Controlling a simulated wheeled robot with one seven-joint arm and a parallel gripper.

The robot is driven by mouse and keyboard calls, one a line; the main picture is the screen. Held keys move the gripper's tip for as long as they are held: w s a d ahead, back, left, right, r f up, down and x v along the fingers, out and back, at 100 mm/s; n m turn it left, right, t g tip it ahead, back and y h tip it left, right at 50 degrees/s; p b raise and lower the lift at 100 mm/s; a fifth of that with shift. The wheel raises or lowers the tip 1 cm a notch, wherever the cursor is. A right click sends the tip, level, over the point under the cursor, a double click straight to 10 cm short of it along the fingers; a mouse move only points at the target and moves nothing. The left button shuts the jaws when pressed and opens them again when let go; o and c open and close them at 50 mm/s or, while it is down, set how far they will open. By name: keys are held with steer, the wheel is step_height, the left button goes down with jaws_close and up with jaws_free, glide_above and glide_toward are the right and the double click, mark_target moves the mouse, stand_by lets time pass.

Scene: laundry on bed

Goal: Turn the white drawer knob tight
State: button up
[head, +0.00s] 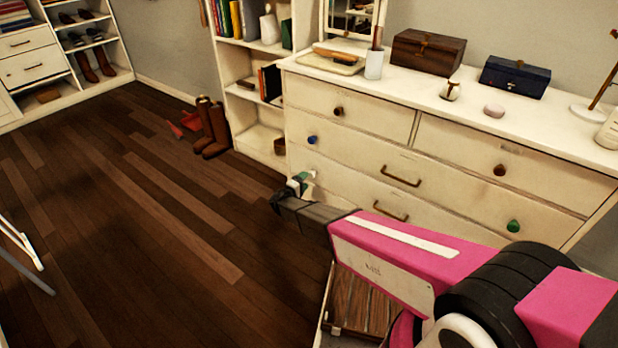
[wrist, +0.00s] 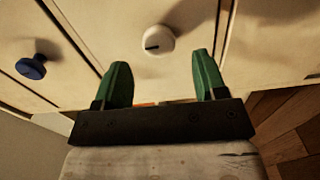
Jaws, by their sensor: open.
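The white drawer knob (wrist: 158,40) shows in the wrist view on the cream drawer front. It is round, with a short dark mark on its face. My gripper (wrist: 160,68) is open, its two green fingers apart. The knob lies a little beyond the fingertips, roughly midway between them, and nothing is held. In the head view my gripper (head: 299,182) is at the lower left of the cream dresser (head: 345,165). There the knob is hard to make out against the fingers.
A blue knob (wrist: 32,67) is at the left in the wrist view. A green knob (head: 513,226) and brown knobs are on other drawers. Boxes and small items stand on the dresser top. Brown boots (head: 214,130) stand beside the shelf. The wooden floor (head: 130,215) at left is mostly clear.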

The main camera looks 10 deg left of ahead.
steer(key=v, duration=0.5)
steer(key=shift+s, duration=0.15)
stand_by(0.3)
